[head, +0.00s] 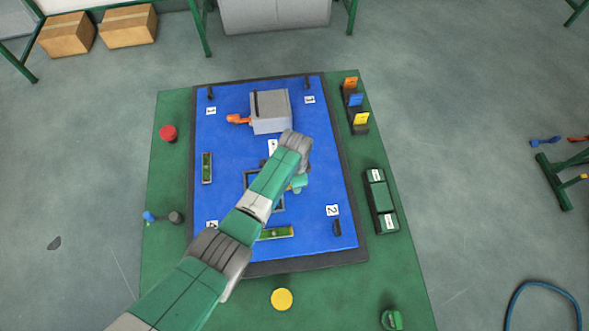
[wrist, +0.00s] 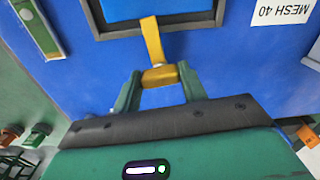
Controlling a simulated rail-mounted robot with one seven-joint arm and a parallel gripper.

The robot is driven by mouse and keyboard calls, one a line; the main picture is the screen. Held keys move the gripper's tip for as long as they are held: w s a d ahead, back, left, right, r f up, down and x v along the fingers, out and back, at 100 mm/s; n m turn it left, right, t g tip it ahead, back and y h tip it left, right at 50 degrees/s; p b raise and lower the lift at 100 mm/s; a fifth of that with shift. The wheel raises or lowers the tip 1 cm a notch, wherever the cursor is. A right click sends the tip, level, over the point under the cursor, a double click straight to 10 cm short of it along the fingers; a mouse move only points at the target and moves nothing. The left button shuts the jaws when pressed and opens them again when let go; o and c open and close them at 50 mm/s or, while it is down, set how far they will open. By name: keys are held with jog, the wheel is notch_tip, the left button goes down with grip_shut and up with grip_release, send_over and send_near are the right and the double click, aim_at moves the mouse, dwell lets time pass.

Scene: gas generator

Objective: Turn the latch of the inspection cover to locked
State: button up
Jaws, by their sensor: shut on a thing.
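The yellow latch (wrist: 152,42) shows in the wrist view as a bar ending in a block. Its bar reaches up over the lower edge of the grey-framed inspection cover (wrist: 205,23). The green fingers of my gripper (wrist: 158,80) are shut on the block, one on each side. In the head view, my gripper (head: 298,184) is at the right side of the cover's frame (head: 249,178), with a bit of yellow beside it. My arm hides much of the cover and most of the latch there.
A grey box (head: 270,112) with an orange handle (head: 238,119) stands on the blue panel (head: 225,140) beyond my arm. Green strips (head: 207,168) lie near the panel's edges. A red knob (head: 168,133), a yellow disc (head: 282,299) and a green block (head: 380,195) surround it.

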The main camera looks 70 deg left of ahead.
jog(key=shift+r+m, duration=0.1)
jog(key=shift+m, duration=0.5)
jog(key=o, duration=1)
jog(key=shift+w, duration=0.1)
notch_tip(320, 180, up, 8)
jog(key=p, duration=0.2)
jog(key=shift+p, duration=0.35)
